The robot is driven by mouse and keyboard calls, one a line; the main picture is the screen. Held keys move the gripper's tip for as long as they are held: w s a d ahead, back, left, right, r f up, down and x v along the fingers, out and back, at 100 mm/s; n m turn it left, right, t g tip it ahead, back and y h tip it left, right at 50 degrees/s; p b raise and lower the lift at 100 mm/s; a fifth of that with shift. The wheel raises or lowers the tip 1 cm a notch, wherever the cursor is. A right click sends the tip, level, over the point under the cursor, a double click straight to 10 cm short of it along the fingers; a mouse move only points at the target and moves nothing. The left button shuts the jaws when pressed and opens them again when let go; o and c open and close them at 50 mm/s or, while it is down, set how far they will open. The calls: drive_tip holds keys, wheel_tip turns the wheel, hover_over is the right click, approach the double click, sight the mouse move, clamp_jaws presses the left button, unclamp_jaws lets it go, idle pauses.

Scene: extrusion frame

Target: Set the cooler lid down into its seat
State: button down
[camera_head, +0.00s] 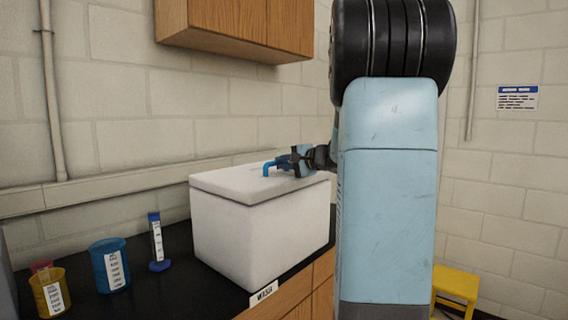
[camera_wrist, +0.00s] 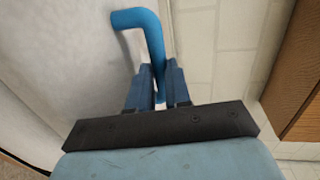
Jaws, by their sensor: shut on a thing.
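The white cooler (camera_head: 262,238) stands on the black bench top near its front edge. The white cooler lid (camera_head: 235,182) lies across the cooler's top, with a dark seam line under its front edge; whether it is fully down in its seat I cannot tell. A blue handle (camera_head: 268,165) stands up from the lid. My gripper (camera_head: 284,162) is shut on this handle from the right, just above the lid. In the wrist view the bent blue handle (camera_wrist: 143,22) runs between my gripper's two fingers (camera_wrist: 159,80), and the pale lid surface (camera_wrist: 60,50) fills the left side.
On the black bench top (camera_head: 190,292), left of the cooler, stand a yellow beaker (camera_head: 48,292), a blue beaker (camera_head: 109,265) and a blue-based cylinder (camera_head: 156,242). A wooden cabinet (camera_head: 235,25) hangs above. A yellow stool (camera_head: 456,284) stands at the right.

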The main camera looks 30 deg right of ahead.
drive_tip(key=shift+f, duration=0.1)
drive_tip(key=c, duration=1)
unclamp_jaws()
drive_tip(key=v, duration=1.4)
drive_tip(key=s+a+f+n+g, duration=0.2)
drive_tip(key=s+a, duration=0.1)
drive_tip(key=a, duration=0.4)
drive_tip(key=s+a+f+n+g, duration=0.2)
drive_tip(key=a+g, duration=0.1)
drive_tip(key=a, duration=0.4)
drive_tip(key=s+a+f+n+g, duration=0.2)
drive_tip(key=s+a+f, duration=0.1)
drive_tip(key=a, duration=0.4)
drive_tip(key=s+a+f+n+h, duration=0.1)
drive_tip(key=s+f+n+h, duration=0.1)
drive_tip(key=s, duration=0.2)
drive_tip(key=s+a+f+n+g+h, duration=0.1)
drive_tip(key=s+a+f+n, duration=0.1)
drive_tip(key=s+n, duration=0.1)
drive_tip(key=s+a+f+n+g+h, duration=0.1)
drive_tip(key=s+f+n+h, duration=0.1)
drive_tip(key=s, duration=0.4)
drive_tip(key=shift+s+a+n+h, duration=0.1)
drive_tip(key=shift+a+n+h, duration=0.2)
drive_tip(key=shift+a, duration=0.05)
